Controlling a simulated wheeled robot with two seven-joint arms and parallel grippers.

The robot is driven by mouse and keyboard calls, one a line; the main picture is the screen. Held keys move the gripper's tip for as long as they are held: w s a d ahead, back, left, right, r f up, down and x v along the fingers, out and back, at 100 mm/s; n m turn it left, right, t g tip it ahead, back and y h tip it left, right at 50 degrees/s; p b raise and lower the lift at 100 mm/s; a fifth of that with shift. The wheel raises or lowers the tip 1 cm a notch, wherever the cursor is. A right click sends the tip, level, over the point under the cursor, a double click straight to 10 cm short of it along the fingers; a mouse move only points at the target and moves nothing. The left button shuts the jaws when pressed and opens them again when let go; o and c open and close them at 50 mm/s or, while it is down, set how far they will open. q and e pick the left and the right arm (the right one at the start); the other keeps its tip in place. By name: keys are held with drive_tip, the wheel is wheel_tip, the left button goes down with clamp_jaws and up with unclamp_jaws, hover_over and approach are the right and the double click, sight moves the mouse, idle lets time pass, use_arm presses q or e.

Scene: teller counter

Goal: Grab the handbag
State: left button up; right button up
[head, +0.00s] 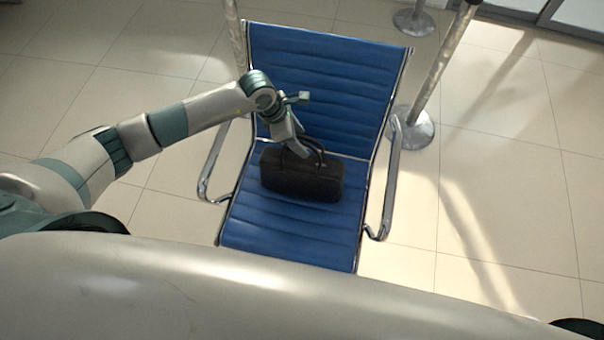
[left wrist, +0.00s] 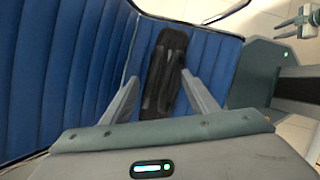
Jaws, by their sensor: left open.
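A black handbag (head: 302,180) with two raised handles sits upright on the seat of the blue chair (head: 290,235). In the left wrist view the handbag (left wrist: 163,65) lies between and beyond my two fingers. My left gripper (head: 299,151) is just above the bag, at its handles. Its fingers are spread apart, seen also in the left wrist view (left wrist: 160,95). I cannot tell whether a finger touches the handles. The lower part of the bag is partly hidden by the gripper in the wrist view. My right gripper is not seen in the head view.
The chair has chrome armrests on its left (head: 212,165) and right (head: 388,185) sides, and a tall backrest behind the bag. Metal stanchion posts (head: 440,70) stand behind the chair. The tiled floor (head: 510,200) at the right is clear.

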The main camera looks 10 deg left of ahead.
use_arm(q)
drive_tip(key=shift+p+x, duration=1.4)
drive_tip(key=shift+x, duration=1.2)
drive_tip(key=shift+w+r, duration=0.1)
clamp_jaws()
drive_tip(key=shift+w+d+r, duration=0.1)
